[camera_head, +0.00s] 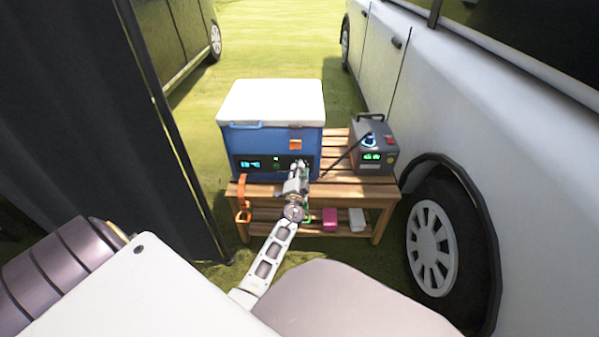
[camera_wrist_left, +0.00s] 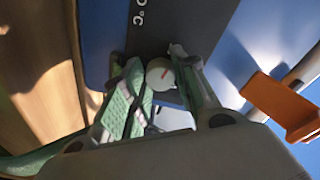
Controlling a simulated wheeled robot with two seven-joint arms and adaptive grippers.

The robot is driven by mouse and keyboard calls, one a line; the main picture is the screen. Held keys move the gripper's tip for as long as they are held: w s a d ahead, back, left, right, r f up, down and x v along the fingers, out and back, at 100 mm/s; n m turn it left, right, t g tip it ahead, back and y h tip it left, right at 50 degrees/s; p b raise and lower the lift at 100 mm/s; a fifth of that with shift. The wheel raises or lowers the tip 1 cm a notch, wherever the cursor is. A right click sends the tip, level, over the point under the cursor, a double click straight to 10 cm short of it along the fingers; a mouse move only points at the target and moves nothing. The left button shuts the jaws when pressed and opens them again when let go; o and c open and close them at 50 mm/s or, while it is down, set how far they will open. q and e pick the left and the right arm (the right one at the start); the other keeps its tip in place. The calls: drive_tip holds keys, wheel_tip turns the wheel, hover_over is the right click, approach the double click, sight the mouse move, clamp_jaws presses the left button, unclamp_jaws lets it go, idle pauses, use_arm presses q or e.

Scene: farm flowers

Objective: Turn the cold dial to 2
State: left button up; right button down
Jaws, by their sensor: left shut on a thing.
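A blue cooler (camera_head: 275,145) with a white lid stands on a slatted wooden table. Its dark front panel (camera_head: 243,165) has a lit blue display at the left and a small green light. My left gripper (camera_head: 300,170) is at the right part of this panel and hides the dial there in the head view. In the left wrist view a round white dial (camera_wrist_left: 160,73) with a red mark sits between the green-padded fingers of my left gripper (camera_wrist_left: 155,90), which is shut on it. The dial's number scale is not readable. My right gripper is not in view.
The wooden table (camera_head: 345,188) also holds a grey power box (camera_head: 373,155) with a green display and a dark cable. An orange strap (camera_head: 243,200) hangs at the table's left. A pink box (camera_head: 329,219) and a white box (camera_head: 357,219) sit on the lower shelf. A white vehicle (camera_head: 480,110) stands close right.

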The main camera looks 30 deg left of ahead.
use_arm(q)
drive_tip(key=shift+m, duration=0.4)
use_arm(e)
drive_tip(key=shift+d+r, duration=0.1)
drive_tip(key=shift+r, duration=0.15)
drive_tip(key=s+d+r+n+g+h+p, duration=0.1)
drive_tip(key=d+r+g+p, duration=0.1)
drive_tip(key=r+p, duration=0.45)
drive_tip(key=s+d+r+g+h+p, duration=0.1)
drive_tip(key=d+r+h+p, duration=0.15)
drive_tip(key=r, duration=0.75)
use_arm(q)
drive_tip(key=shift+w+d+r+m+g+y+p, duration=0.1)
drive_tip(key=shift+m+g+y+p, duration=0.65)
drive_tip(key=shift+m, duration=4.05)
drive_tip(key=shift+d+f+m+y+p, duration=0.15)
drive_tip(key=shift+m+p, duration=1.25)
drive_tip(key=shift+m, duration=3.4)
drive_tip(key=shift+w+d+r+m+g+y+p, duration=0.15)
drive_tip(key=shift+m+g+y+p, duration=0.65)
drive_tip(key=shift+m, duration=4)
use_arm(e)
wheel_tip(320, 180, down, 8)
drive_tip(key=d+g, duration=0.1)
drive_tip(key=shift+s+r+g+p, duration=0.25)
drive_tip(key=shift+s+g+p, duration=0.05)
use_arm(q)
drive_tip(key=shift+s+t+h, duration=0.1)
drive_tip(key=shift+t+h, duration=0.2)
drive_tip(key=shift+t, duration=0.15)
